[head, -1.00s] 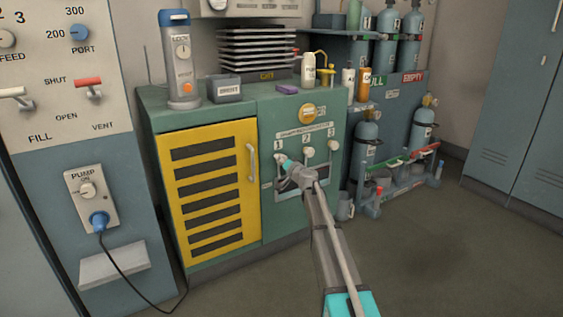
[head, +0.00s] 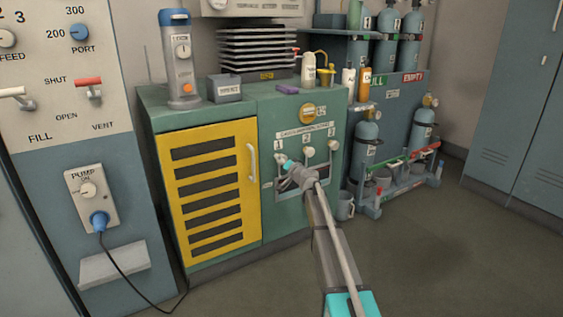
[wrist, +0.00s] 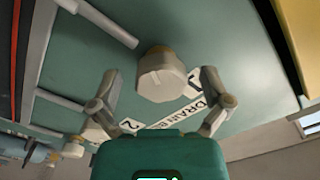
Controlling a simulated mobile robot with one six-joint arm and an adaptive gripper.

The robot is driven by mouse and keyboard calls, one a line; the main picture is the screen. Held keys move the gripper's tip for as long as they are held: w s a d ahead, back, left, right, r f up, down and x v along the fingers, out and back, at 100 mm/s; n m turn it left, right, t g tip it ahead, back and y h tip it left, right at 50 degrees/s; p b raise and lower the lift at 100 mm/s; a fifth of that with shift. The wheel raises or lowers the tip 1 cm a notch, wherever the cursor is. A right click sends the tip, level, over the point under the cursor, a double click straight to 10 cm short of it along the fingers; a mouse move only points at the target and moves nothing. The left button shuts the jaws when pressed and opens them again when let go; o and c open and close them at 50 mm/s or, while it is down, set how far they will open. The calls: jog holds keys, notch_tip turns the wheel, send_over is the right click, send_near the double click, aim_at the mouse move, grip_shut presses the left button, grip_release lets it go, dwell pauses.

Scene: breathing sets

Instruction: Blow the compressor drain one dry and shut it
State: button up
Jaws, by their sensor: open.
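The drain panel on the green compressor cabinet (head: 300,110) has a row of pale knobs labelled 1, 2 and 3. My gripper (head: 284,162) is at the knob under label 1, drain one, and covers part of it. Knob 2 (head: 308,152) and knob 3 (head: 333,145) are to its right. In the wrist view, a pale faceted knob (wrist: 161,78) stands between my open gripper fingers (wrist: 160,90), with a gap on each side. A white drain label (wrist: 185,112) lies beside it. The drain outlet below is hidden by my arm.
A yellow louvred door (head: 212,185) with a handle is left of the panel. A blue cylinder rack (head: 390,175) stands to the right. The pump switch box (head: 90,200), with a plugged cable, is at the left. The floor at front right is clear.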

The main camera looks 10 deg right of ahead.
jog(key=v, duration=1.1)
jog(key=shift+s, duration=0.2)
jog(key=s+a+f+n+g+y+p, duration=0.1)
jog(key=s+a+n+g+p, duration=0.3)
jog(key=s, duration=0.5)
jog(key=s+a+f+n+g+p, duration=0.1)
jog(key=s+a+n+g+p, duration=0.1)
jog(key=s+a+g+p, duration=0.55)
jog(key=s+d+r+m+g+h+p, duration=0.1)
jog(key=s+d+g+h+p, duration=0.25)
jog(key=s, duration=0.85)
jog(key=s+d+r+g+h+p, duration=0.1)
jog(key=s+d+g+h+p, duration=0.2)
jog(key=s, duration=0.9)
notch_tip(320, 180, up, 37)
jog(key=t+h+p, duration=0.1)
jog(key=p, duration=3.6)
jog(key=shift+w+d, duration=0.25)
jog(key=shift+d, duration=0.1)
jog(key=shift+f, duration=0.2)
